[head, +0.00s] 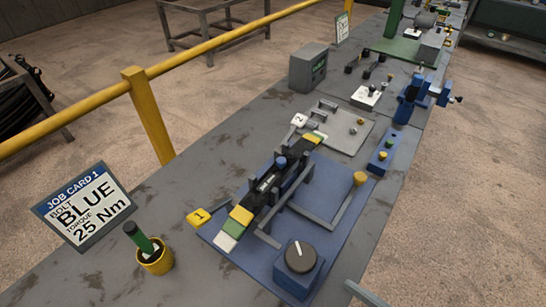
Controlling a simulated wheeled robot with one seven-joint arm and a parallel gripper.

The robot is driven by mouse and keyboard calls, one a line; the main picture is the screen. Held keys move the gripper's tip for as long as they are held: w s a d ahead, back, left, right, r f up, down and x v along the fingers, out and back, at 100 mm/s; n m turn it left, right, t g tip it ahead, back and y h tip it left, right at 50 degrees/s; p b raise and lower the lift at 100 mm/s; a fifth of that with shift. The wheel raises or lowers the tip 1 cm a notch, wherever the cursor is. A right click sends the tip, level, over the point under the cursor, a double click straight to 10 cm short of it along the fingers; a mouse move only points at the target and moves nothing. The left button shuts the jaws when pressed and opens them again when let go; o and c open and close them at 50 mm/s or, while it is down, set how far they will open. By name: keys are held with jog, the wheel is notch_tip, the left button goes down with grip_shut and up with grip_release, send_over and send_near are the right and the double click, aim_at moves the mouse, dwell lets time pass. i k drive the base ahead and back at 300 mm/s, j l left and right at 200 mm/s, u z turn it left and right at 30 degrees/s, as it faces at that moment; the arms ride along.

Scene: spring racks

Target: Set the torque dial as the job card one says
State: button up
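Job card 1 (88,206) stands tilted at the left of the bench and reads bolt BLUE, torque 25 Nm. The torque dial (300,258) is a dark round knob with a white pointer line on a blue box, near the front of the blue base plate (335,228). Its pointer line lies toward the far side of the knob. No scale numbers can be read around it. I cannot make out my gripper in this view.
A yellow cup (155,261) holding a green-handled tool stands below the card. A dark fixture with coloured blocks and a blue-topped bolt (281,162) lies behind the dial. A yellow-knobbed lever (359,179) stands right. A grey bar (366,293) shows at the bottom edge.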

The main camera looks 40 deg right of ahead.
aim_at(372, 88)
jog(key=z, duration=1.45)
jog(key=u, duration=1.9)
jog(key=l+z, duration=0.25)
jog(key=l, duration=0.45)
jog(key=l+z, duration=0.25)
jog(key=l, duration=0.5)
jog(key=i+l+z, duration=0.25)
jog(key=l, duration=0.45)
jog(key=k, duration=0.1)
